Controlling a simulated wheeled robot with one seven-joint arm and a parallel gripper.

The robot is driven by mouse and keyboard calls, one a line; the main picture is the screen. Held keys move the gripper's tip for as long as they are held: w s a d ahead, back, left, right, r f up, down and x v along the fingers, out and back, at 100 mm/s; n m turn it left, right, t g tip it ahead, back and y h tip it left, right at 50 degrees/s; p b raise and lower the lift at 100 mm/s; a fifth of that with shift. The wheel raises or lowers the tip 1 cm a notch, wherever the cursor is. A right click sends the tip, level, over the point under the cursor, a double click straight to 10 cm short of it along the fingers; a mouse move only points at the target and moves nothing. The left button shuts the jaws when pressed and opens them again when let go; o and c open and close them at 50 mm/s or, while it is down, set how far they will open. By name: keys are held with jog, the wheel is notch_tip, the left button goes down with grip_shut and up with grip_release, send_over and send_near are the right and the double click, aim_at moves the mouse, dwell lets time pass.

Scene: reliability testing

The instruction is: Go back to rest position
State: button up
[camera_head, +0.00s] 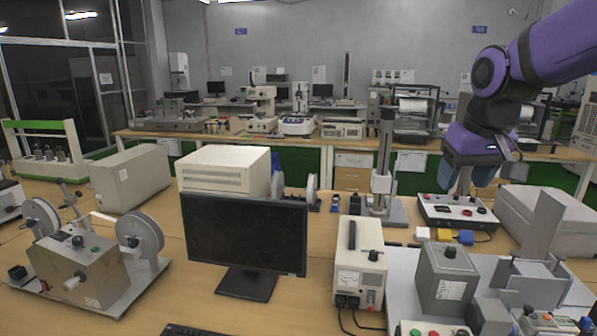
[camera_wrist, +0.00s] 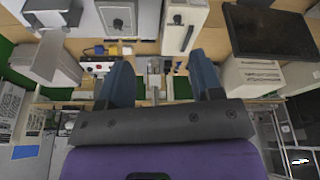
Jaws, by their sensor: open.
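My gripper (camera_head: 471,184) hangs from the purple arm at the right of the head view, above the bench. Its blue-grey fingers point down near a control box (camera_head: 455,212) with red and black knobs; I cannot tell the exact gap. In the wrist view my gripper (camera_wrist: 162,76) shows two fingers spread wide with nothing between them. Beyond the fingers, the bench equipment shows upside down.
A monitor (camera_head: 245,235), a cream power unit (camera_head: 358,262) and a grey tester (camera_head: 448,275) stand at the front. A white case (camera_head: 224,170) and a metal stand (camera_head: 384,165) are behind. A green-fronted bench (camera_head: 300,142) with instruments runs along the back.

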jog(key=s+d+t, duration=0.1)
jog(key=s+t, duration=0.1)
jog(key=s, duration=1.6)
jog(key=shift+s+d+f+m, duration=0.3)
jog(key=shift+s+f+m, duration=0.1)
jog(key=shift+c, duration=0.3)
dwell(0.5)
